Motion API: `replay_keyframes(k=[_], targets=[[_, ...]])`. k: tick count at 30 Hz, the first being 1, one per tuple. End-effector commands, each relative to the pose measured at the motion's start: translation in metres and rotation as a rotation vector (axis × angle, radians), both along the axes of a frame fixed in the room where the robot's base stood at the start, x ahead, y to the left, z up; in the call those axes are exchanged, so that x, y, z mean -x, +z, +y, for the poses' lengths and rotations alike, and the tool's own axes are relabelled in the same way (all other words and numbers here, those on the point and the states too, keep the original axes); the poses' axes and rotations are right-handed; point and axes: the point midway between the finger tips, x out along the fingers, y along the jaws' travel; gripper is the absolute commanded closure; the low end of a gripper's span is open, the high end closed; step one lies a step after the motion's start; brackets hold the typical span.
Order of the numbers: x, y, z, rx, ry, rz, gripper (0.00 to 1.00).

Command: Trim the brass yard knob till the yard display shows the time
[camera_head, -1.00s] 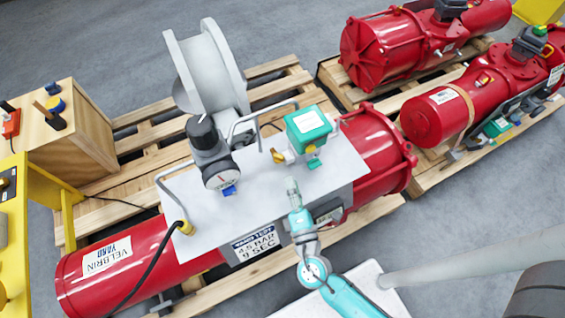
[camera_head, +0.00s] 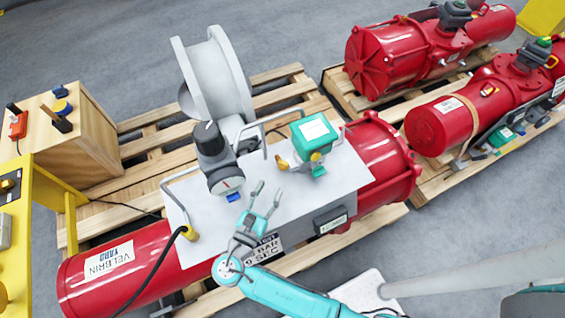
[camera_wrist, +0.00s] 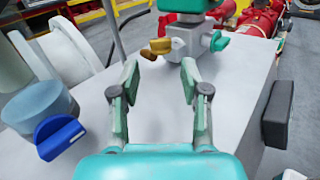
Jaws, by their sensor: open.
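The small brass knob (camera_head: 283,164) sits on the left of a grey valve block under a green-topped unit (camera_head: 313,131), on the light grey plate. In the wrist view the brass knob (camera_wrist: 157,46) is ahead, slightly above the space between the fingertips. My gripper (camera_head: 267,190) is open and empty over the plate, in front of the knob and apart from it; its fingers show in the wrist view (camera_wrist: 160,80). A dark box with a small pale display (camera_head: 334,223) is on the plate's front edge; its reading is too small to tell. The placard (camera_head: 265,250) is partly hidden by my arm.
A grey regulator with a round gauge (camera_head: 228,186) and blue tab stands left of my gripper; the tab (camera_wrist: 60,137) is close in the wrist view. A teal lever (camera_wrist: 219,41) is right of the knob. Bent handles (camera_head: 178,200) rise from the plate. A large grey reel (camera_head: 215,80) stands behind.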

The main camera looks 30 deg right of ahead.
Motion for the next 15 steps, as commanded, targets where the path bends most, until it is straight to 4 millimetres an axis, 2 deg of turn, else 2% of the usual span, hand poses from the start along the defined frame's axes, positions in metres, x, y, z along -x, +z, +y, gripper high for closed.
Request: replay_keyframes(k=[3,7,15], targets=[[0.001,-0.001,0.005,0.024,-0.020,0.048,0.54],[-0.001,-0.002,0.002,0.031,-0.028,0.062,0.54],[-0.022,-0.002,-0.025,0.030,-0.030,0.061,0.54]])
